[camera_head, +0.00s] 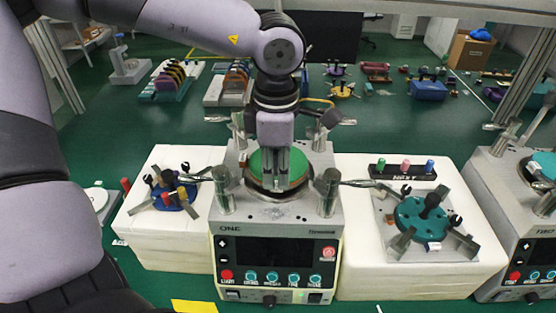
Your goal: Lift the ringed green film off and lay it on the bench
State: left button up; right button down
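The green film (262,161) is a round disc on top of the lapping machine (274,225) in the middle. A metal ring (257,188) surrounds it. My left gripper (281,183) comes down from above with its fingers pointing at the film and covering part of it. The fingers look close together. I cannot tell whether they touch the film or grip its edge. My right gripper is not in view.
White blocks flank the machine; the left one (165,245) holds a blue fixture (172,199), the right one (420,275) a plate with a teal disc (422,218). Metal posts and arms stand around the film. Another machine (510,225) is at right.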

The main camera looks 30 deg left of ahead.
pick_arm(q)
notch_tip(320, 180, down, 2)
jog(key=shift+w+f, duration=0.1)
grip_shut()
dwell(0.5)
